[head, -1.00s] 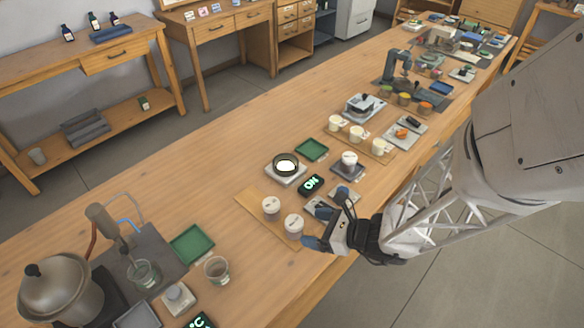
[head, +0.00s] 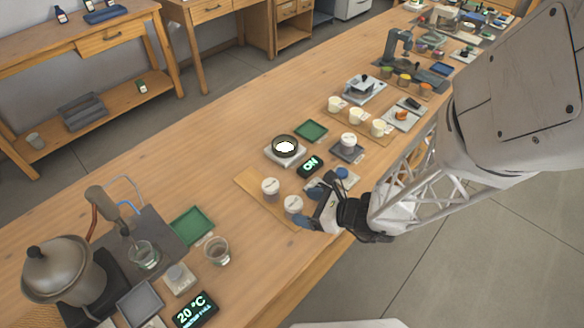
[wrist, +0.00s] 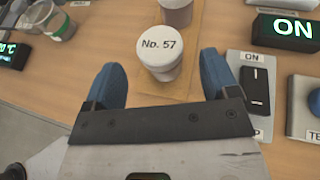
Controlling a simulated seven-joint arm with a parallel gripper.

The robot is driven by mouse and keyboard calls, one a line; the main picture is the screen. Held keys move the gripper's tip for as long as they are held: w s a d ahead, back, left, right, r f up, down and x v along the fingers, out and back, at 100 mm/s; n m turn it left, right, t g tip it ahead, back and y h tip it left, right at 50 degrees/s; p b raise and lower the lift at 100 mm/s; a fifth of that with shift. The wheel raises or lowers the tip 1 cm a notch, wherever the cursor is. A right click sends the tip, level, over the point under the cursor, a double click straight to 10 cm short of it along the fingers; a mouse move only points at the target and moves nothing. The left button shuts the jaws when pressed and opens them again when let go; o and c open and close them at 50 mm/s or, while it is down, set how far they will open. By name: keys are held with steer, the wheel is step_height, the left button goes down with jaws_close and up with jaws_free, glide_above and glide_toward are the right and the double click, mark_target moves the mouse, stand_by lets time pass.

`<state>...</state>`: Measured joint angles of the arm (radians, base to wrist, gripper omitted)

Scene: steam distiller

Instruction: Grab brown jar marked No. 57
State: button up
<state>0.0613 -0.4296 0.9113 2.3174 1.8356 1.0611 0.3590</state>
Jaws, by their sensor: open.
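The jar marked No. 57 (wrist: 160,48) stands upright in the wrist view, its white lid toward me and its label readable. In the head view it appears to be the nearer jar (head: 293,206) of two on a wooden board. A second lidded jar (wrist: 176,12) stands behind it, and shows in the head view (head: 270,188). My gripper (wrist: 160,70) is open, with its blue fingertips on either side of the line to the No. 57 jar. The jar sits just ahead of the fingertips, not held. In the head view my gripper (head: 309,207) is right beside it.
A black switch panel (wrist: 256,86) and an ON display (wrist: 284,30) lie to the right of the fingers. A glass cup (head: 216,250) and a metal kettle (head: 65,272) stand at left.

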mark_target(291, 201)
steer(key=shift+x, duration=2.15)
steer(key=shift+r, duration=0.1)
steer(key=c, duration=1)
steer(key=shift+c, duration=0.2)
steer(key=shift+w+r, duration=0.1)
steer(key=shift+r, duration=0.05)
steer(key=shift+r, duration=0.45)
steer(key=shift+s+d+r, duration=0.1)
steer(key=shift+s+r, duration=0.1)
steer(key=shift+r, duration=0.4)
steer(key=shift+s+d+r, duration=0.1)
steer(key=shift+s+r, duration=0.1)
steer(key=shift+r, duration=0.4)
steer(key=s+d, duration=0.2)
steer(key=s, duration=0.5)
steer(key=s+d+r, duration=0.1)
steer(key=s+d, duration=0.2)
steer(key=s, duration=0.4)
steer(key=shift+r, duration=0.2)
